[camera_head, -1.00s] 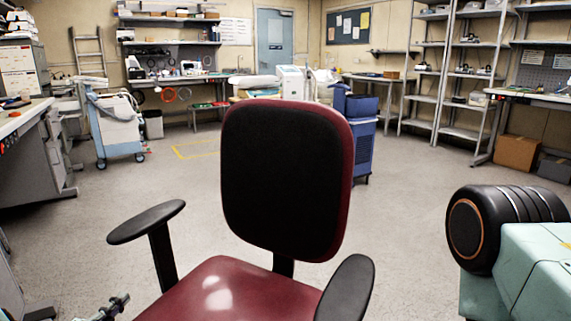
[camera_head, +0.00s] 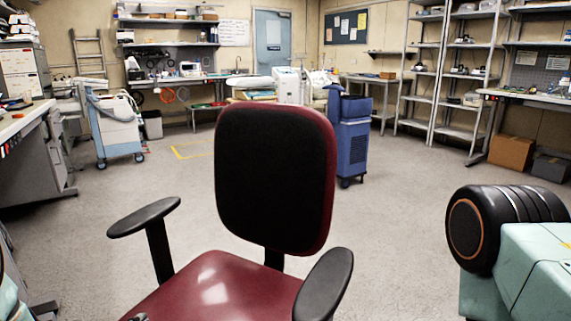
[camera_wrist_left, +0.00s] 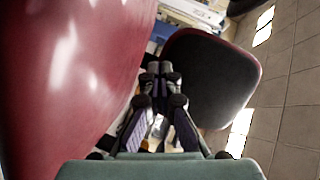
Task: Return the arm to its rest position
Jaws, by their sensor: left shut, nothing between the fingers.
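My left gripper (camera_wrist_left: 160,70) is in the middle of the left wrist view. Its fingertips are together, with nothing between them. The red chair's seat (camera_wrist_left: 70,60) fills the left side of that view, and its dark backrest (camera_wrist_left: 212,80) is beyond the fingers to the right. I cannot tell whether the gripper touches the chair. In the head view my left arm shows only in part at the lower left edge. The gripper is mostly out of that view. My right arm shows at the right, but its gripper is out of view.
The red chair (camera_head: 225,285) stands close in front of me, with black armrests on both sides. A grey workbench (camera_head: 35,155) is at the left. A blue cart (camera_head: 352,140) stands behind the chair. Open floor (camera_head: 410,215) lies to the chair's right.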

